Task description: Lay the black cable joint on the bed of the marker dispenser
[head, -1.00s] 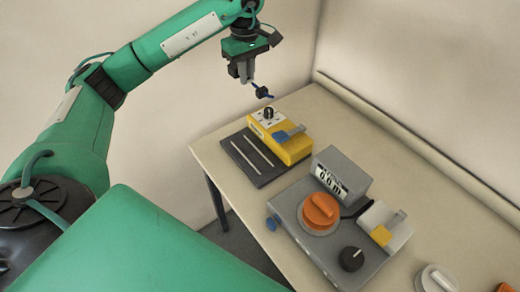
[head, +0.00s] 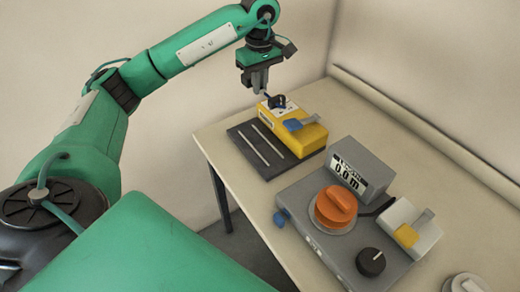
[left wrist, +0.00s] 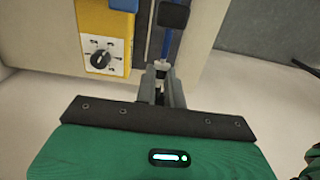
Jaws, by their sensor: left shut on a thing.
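My left gripper (head: 261,88) is shut on a blue cable that carries the black cable joint. In the left wrist view, the blue cable (left wrist: 166,42) runs forward from the fingertips (left wrist: 161,72) to the black cable joint (left wrist: 173,15), near the top edge. The marker dispenser is a yellow box (head: 312,140) with a black knob, a blue lever (head: 294,125) and a dark bed (head: 262,163) with two pale rods. In the head view the joint overlaps the knob, so the two are hard to separate. In the wrist view the joint is right of the yellow box (left wrist: 99,18).
A long rail (head: 430,125) runs along the table's back edge.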

